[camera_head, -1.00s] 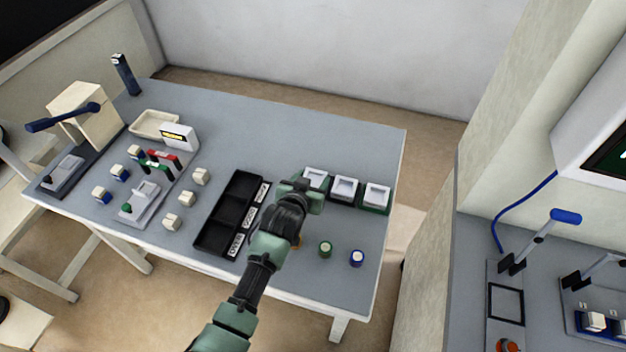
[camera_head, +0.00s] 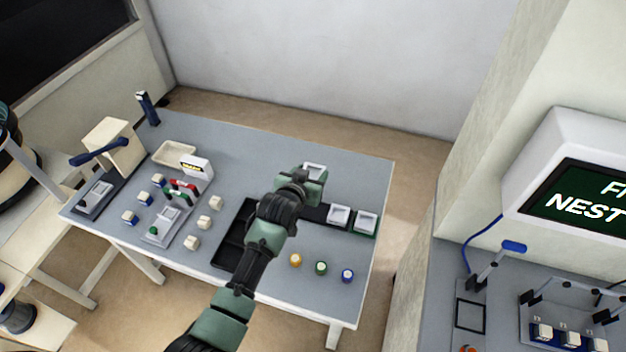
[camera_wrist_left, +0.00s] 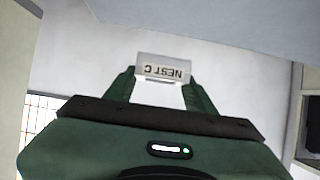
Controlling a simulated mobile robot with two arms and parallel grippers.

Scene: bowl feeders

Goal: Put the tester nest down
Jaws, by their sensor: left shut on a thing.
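My left gripper (camera_head: 311,180) is shut on a small white nest (camera_head: 313,167) and holds it up over the right part of the table. In the left wrist view, the nest (camera_wrist_left: 164,69) sits between the two green fingers and bears the label "NEST C", upside down. Two more white nests, one (camera_head: 339,214) beside the other (camera_head: 365,222), stand in a dark green holder (camera_head: 355,231) at the right. The left end of the holder is hidden behind my gripper and arm. My right gripper is in neither view.
A black compartment tray (camera_head: 230,254) is partly covered by my arm. Orange (camera_head: 295,260), green (camera_head: 320,267) and blue (camera_head: 347,275) round pieces line the front edge. A lever press (camera_head: 108,150) and several white cubes stand left. The back right tabletop is clear.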

